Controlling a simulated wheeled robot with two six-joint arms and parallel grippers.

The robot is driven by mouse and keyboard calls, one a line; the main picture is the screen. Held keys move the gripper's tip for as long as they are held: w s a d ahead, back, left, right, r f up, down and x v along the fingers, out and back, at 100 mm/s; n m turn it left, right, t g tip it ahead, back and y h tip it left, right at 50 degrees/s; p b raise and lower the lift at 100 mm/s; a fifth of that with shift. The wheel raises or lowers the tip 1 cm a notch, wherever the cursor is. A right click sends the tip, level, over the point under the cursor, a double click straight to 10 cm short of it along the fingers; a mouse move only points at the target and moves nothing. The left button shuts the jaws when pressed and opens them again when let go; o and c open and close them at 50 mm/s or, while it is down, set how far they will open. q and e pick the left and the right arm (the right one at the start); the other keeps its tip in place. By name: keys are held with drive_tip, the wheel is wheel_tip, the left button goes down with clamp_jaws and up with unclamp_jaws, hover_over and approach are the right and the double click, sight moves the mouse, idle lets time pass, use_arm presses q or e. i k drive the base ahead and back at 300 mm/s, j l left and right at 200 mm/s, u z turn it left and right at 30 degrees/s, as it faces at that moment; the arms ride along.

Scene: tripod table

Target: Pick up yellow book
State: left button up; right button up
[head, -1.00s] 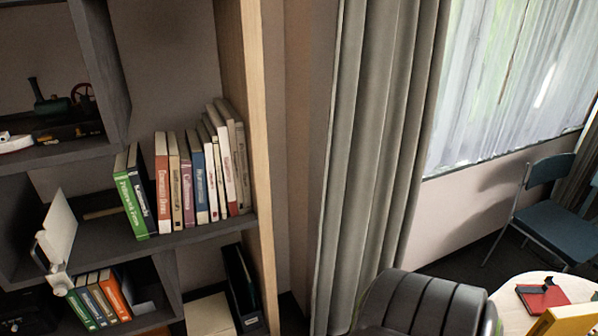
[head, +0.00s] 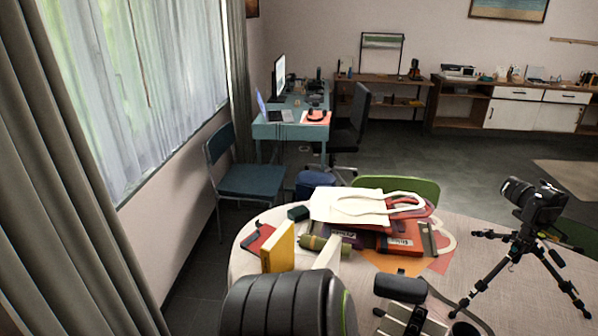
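The yellow book (head: 278,248) stands upright on the round table (head: 246,238), near its left edge in the head view. Its yellow cover faces left and its lighter page edge shows on the right.
A red book (head: 258,238) lies left of the yellow book. A rolled green item (head: 312,242) and a white block (head: 327,257) are right of it. A white bag (head: 350,205) lies on books behind. A camera tripod (head: 528,245) stands right. A blue chair (head: 250,180) is behind left.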

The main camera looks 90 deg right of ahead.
sight(278, 254)
drive_tip(key=j+z, duration=0.1)
drive_tip(key=z, duration=2.45)
drive_tip(key=k+l, duration=0.05)
drive_tip(key=l, duration=0.05)
